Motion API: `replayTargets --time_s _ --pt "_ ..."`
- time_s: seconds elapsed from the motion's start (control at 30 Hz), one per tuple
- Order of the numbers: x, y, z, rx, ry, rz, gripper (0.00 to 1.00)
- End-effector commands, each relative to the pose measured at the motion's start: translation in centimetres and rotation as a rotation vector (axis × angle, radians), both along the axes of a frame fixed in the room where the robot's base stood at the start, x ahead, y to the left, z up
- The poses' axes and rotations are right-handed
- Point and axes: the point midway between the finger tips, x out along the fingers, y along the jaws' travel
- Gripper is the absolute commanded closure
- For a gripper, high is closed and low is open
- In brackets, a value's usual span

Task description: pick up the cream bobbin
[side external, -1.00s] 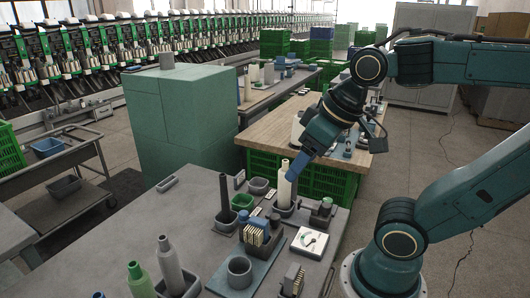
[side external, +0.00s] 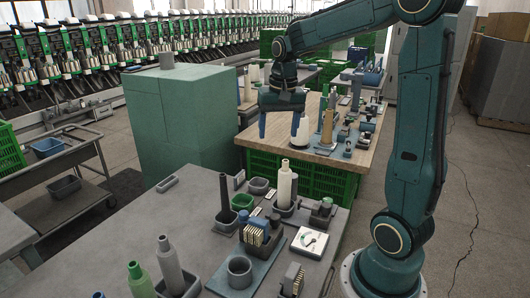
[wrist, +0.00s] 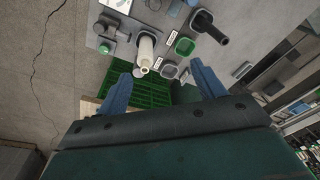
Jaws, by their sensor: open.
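The cream bobbin (side external: 285,187) stands upright in a dark holder (side external: 283,210) on the grey table. It also shows in the wrist view (wrist: 147,47), above and left of the middle, past my fingertips. My gripper (side external: 282,128) is open and empty, with its two blue fingers spread and pointing down. In the side view it hangs above and beyond the bobbin, apart from it, in front of the wooden table. In the wrist view the fingers (wrist: 159,72) stand either side of green crates, not around the bobbin.
A white dial gauge (side external: 309,241) and a card rack (side external: 256,236) are in front. The wooden table (side external: 255,136) behind carries more bobbins. A green cabinet (side external: 180,125) stands left.

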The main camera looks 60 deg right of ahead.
Motion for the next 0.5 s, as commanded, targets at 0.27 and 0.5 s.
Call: replayTargets --time_s 0.27,0.5 --pt "1.2 -6.5 -3.6 0.054 0.074 -0.214 0.32" --pt "1.3 -8.8 -5.0 0.072 0.098 -0.292 0.32"
